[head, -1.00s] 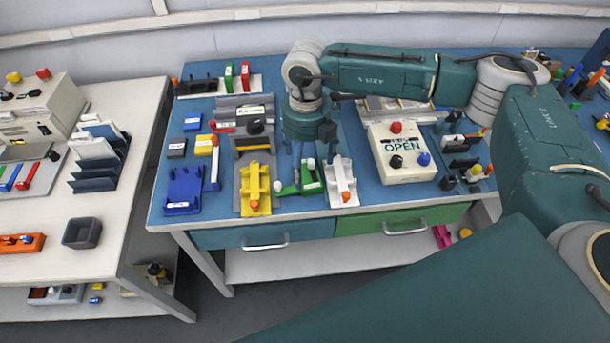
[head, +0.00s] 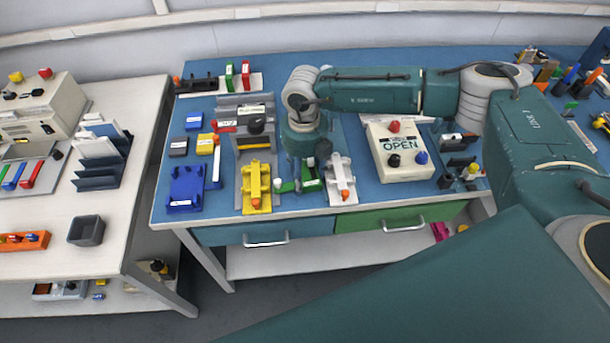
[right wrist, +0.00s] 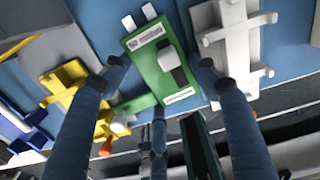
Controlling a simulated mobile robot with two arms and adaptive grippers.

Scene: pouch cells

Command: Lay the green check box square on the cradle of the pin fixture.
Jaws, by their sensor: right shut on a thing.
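The green check box (right wrist: 160,70), with a white label and a grey-and-black part on its face, is between the fingers of my right gripper (right wrist: 162,64), which is shut on it. In the head view the box (head: 312,184) shows partly below my right gripper (head: 306,165). I cannot tell which is the pin fixture, or whether the box touches a cradle. My left gripper is not in view.
A blue fixture (head: 186,188) stands at the table's left front. A cream control box (head: 400,152) marked OPEN is to the right. A grey stand with a black knob (head: 256,124) is behind the yellow fixture. The table's front edge is close.

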